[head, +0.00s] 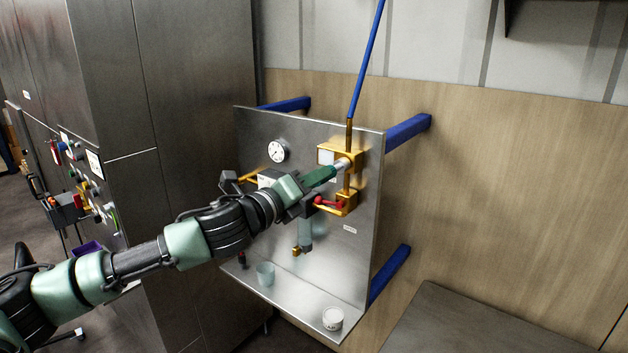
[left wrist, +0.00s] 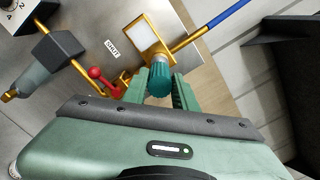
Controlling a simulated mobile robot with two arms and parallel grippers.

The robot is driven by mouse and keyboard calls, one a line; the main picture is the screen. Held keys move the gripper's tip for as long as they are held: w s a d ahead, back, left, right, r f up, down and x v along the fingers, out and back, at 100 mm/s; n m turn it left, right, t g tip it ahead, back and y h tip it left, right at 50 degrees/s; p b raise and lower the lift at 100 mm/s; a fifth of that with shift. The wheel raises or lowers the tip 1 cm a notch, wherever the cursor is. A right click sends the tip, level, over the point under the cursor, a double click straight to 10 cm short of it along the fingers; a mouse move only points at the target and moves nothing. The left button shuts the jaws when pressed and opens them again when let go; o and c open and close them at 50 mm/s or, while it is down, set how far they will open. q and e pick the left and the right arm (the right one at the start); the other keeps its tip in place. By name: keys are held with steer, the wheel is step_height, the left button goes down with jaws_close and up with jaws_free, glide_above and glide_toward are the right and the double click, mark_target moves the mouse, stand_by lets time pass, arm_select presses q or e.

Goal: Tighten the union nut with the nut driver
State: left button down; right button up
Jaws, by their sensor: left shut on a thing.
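My left gripper (head: 322,176) is in front of the upright metal panel (head: 265,195). It is shut on the nut driver (head: 341,165), whose bright shaft points at the brass valve body (head: 354,187). In the left wrist view, the driver's ridged teal handle (left wrist: 160,79) sits between the fingers of my left gripper (left wrist: 160,92). The driver's far end is at or very close to the brass fitting; I cannot tell whether it is seated. The union nut is not distinct, and the driver's tip may hide it. My right gripper is in neither view.
A red lever (head: 326,202) is just below the driver. A blue pipe (head: 366,65) rises from the brass part. A round gauge (head: 277,150) is at the panel's upper left.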

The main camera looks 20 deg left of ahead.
arm_select(q)
steer(key=shift+s+a+m, duration=0.3)
steer(key=shift+s+m, duration=0.05)
steer(key=shift+s, duration=0.5)
steer(key=shift+s+a+m, duration=0.3)
steer(key=shift+s+m, duration=0.1)
steer(key=shift+s, duration=0.4)
steer(key=shift+s+a+m, duration=0.3)
steer(key=shift+s+m, duration=0.05)
steer(key=shift+s, duration=0.5)
